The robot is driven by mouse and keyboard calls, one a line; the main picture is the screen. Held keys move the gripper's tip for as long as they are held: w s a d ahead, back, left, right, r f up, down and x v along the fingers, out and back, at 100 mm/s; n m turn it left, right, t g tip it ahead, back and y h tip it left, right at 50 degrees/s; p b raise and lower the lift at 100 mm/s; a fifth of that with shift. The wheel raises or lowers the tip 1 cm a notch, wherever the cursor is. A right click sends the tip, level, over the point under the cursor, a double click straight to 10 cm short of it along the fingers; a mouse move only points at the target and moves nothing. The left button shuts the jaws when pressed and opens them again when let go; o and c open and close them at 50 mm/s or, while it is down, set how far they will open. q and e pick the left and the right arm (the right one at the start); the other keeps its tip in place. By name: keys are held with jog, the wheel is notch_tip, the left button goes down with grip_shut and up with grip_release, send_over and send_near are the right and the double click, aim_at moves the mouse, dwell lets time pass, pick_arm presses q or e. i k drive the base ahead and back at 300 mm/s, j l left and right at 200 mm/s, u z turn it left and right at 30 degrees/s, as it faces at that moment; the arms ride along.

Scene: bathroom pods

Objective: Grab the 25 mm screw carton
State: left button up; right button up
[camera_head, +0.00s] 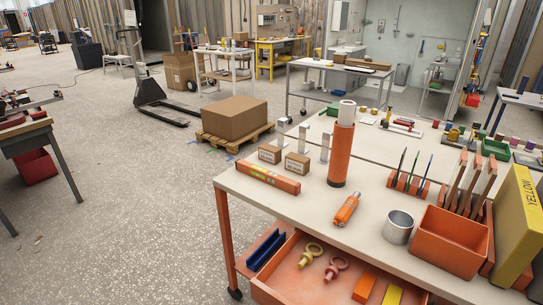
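Two small brown cartons with pale labels stand on the near workbench (330,225), by its far left edge. The left carton (270,154) is slightly farther back than the right carton (297,164). Their label print is too small to read, so I cannot tell which one is the 25 mm screw carton. Neither of my grippers is in view.
A long orange box (268,177) lies in front of the cartons. Upright grey pieces (304,137) and an orange cylinder (340,155) stand beside them. An orange tube (346,209), metal cup (398,227) and orange bin (450,240) are nearer. An open drawer (320,275) juts out below.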

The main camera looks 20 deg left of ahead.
aim_at(272, 154)
jog(key=j+z, duration=0.1)
jog(key=z, duration=0.35)
jog(key=j+z, duration=0.15)
jog(key=z, duration=0.25)
jog(key=j+z, duration=0.3)
jog(key=j, duration=0.15)
jog(key=j+z, duration=0.5)
jog(key=j, duration=0.35)
jog(key=k+j+z, duration=0.15)
jog(key=j, duration=0.35)
jog(key=k+j, duration=0.1)
jog(key=j, duration=0.35)
jog(key=k+j, duration=0.1)
jog(key=j, duration=0.35)
jog(key=k+j, duration=0.1)
jog(key=j, duration=0.35)
jog(key=j+z, duration=0.1)
jog(key=j, duration=0.35)
jog(key=k+j, duration=0.2)
jog(key=j, duration=0.25)
